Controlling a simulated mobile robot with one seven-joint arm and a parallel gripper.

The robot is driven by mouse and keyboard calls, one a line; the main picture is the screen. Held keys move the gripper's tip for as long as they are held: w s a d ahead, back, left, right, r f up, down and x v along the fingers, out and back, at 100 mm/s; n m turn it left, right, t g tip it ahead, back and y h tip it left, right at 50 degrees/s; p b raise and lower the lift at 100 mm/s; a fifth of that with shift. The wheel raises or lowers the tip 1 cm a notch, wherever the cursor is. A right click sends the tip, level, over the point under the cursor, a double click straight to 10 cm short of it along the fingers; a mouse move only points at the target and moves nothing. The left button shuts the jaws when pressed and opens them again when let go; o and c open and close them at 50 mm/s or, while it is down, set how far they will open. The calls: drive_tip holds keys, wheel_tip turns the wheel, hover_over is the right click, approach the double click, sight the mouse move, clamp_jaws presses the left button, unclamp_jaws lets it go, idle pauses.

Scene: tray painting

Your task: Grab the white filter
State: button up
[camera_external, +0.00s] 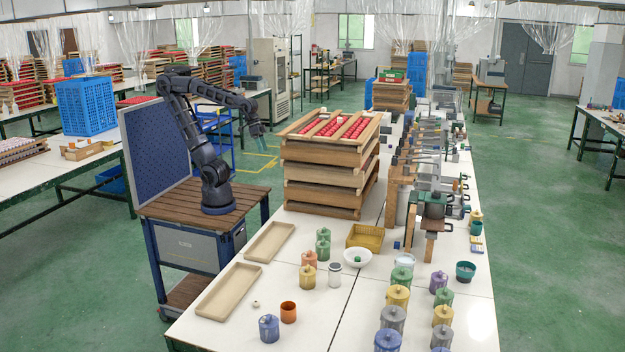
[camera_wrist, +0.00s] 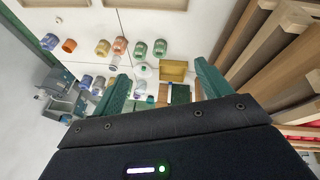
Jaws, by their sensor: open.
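No object is plainly a filter; I cannot tell which white thing it is. A small white piece (camera_external: 256,303) lies on the table near an orange cup (camera_external: 288,312). A white cylinder with a dark top (camera_external: 335,276) stands among the lidded jars; it also seems to show in the wrist view (camera_wrist: 114,61). A white bowl (camera_external: 357,257) with a small green thing in it stands beside the yellow basket (camera_external: 366,238). My gripper (camera_external: 258,134) is open and empty, high left of the frame stack and well away from the white things. Its green fingers (camera_wrist: 163,84) are spread in the wrist view.
A stack of wooden frames (camera_external: 325,180) with red pieces on top stands close right of my gripper. Two beige trays (camera_external: 230,290) lie at the table's left edge. Several coloured jars (camera_external: 397,296) crowd the front right. Wooden stands (camera_external: 431,225) line the right side.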

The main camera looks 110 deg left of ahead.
drive_tip(key=w+d+f+n+h, duration=0.1)
drive_tip(key=w+d+n, duration=0.2)
drive_tip(key=w, duration=0.4)
drive_tip(key=w+d+n+h, duration=0.1)
drive_tip(key=w+d+n, duration=0.25)
drive_tip(key=w, duration=0.35)
drive_tip(key=n, duration=1.9)
hover_over(339, 286)
drive_tip(key=s+a, duration=0.1)
drive_tip(key=s, duration=0.1)
drive_tip(key=shift+g+y, duration=0.3)
drive_tip(key=shift+g, duration=0.1)
drive_tip(key=shift+a+f, duration=0.1)
drive_tip(key=shift+f, duration=20.3)
drive_tip(key=c, duration=1.1)
drive_tip(key=shift+r, duration=0.2)
